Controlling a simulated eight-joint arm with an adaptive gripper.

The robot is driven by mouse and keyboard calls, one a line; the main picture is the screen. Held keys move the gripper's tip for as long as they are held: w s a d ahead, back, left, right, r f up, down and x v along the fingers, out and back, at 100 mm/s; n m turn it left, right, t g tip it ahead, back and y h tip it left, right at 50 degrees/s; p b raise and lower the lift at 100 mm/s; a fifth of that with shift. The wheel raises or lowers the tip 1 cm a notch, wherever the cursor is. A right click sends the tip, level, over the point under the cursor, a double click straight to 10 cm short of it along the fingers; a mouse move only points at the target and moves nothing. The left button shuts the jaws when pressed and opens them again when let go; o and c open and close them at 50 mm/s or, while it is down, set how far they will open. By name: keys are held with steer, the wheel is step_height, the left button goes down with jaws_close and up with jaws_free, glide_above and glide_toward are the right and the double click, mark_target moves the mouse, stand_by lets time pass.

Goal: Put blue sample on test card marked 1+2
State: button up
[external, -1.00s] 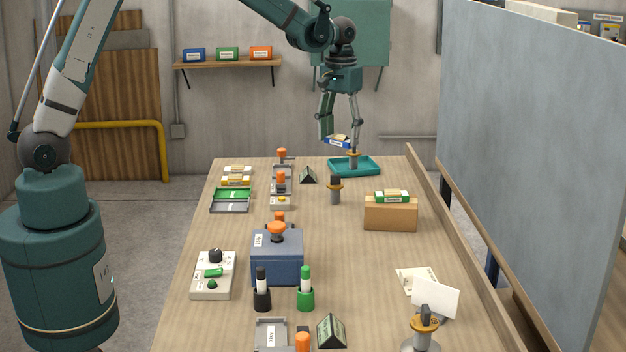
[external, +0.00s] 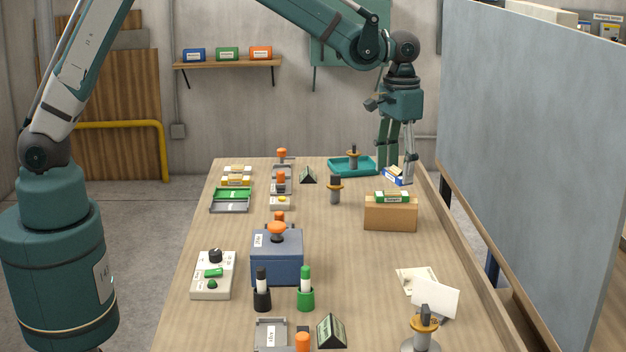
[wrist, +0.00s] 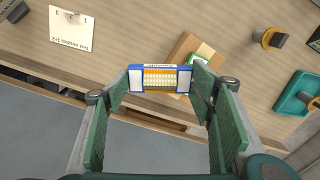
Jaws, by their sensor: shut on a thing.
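My gripper (external: 396,170) is shut on the blue sample (external: 394,176), a small blue-ended block with a yellow-orange middle and a white label. In the wrist view the sample (wrist: 160,79) sits between the two green fingers of my gripper (wrist: 160,88). It is held above the right far side of the table, behind the wooden block.
The wooden block (external: 390,216) carries a green sample (external: 392,197). A teal tray (external: 337,171) and an orange-collared post (external: 335,190) stand left of my gripper. A raised rail (external: 462,240) and grey panel (external: 535,160) line the right side. The table middle is fairly clear.

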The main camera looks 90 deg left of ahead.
mark_target(421, 268)
steer(key=w+d+m, duration=0.2)
steer(key=d+m, duration=0.2)
steer(key=d, duration=1.9)
steer(key=shift+w+f, duration=0.15)
steer(key=shift+f, duration=2.4)
steer(key=shift+a+f, duration=0.1)
steer(key=shift+f, duration=3.05)
steer(key=shift+f, duration=0.1)
steer(key=shift+f+b, duration=0.3)
steer(key=shift+f, duration=1.5)
steer(key=shift+f, duration=0.15)
